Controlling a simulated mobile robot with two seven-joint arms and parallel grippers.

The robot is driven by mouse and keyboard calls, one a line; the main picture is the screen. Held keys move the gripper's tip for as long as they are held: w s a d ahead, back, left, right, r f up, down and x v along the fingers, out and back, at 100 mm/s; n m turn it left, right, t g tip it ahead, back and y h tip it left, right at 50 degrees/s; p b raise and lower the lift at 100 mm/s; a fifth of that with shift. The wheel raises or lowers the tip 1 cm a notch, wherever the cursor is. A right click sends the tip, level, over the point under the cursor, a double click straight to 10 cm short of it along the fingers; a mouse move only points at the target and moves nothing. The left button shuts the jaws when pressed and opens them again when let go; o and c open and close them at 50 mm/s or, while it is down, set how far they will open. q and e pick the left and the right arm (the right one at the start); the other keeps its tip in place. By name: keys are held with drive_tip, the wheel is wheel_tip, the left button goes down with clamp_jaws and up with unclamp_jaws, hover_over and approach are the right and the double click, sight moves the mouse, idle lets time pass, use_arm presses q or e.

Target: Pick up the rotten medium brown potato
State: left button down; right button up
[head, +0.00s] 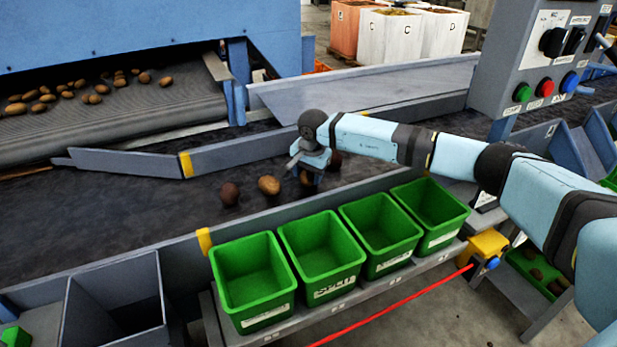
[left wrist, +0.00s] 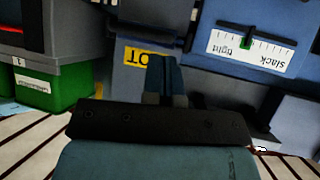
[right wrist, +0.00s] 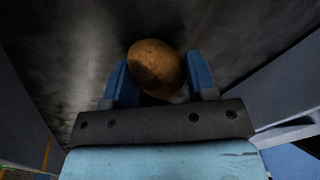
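My right gripper (head: 312,180) points down at the dark belt, fingers apart. In the right wrist view a brown potato (right wrist: 157,68) lies between its fingertips (right wrist: 158,75); whether they press on it I cannot tell. In the head view this potato (head: 304,178) is partly hidden by the gripper. A dark brown potato (head: 229,194) and a lighter tan one (head: 268,185) lie to its left, and another dark one (head: 335,161) lies just behind it. Which is rotten is not clear. My left gripper (left wrist: 166,75) shows only in the left wrist view, fingers together and empty.
Several green bins (head: 252,280) stand in a row along the belt's near side wall. A grey diverter bar (head: 215,155) crosses the belt behind the potatoes. More potatoes lie on the upper conveyor (head: 110,120). A control panel (head: 545,60) stands at the right.

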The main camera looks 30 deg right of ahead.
drive_tip(key=shift+c, duration=1.3)
wheel_tip(320, 180, up, 20)
drive_tip(key=p, duration=0.1)
idle(0.4)
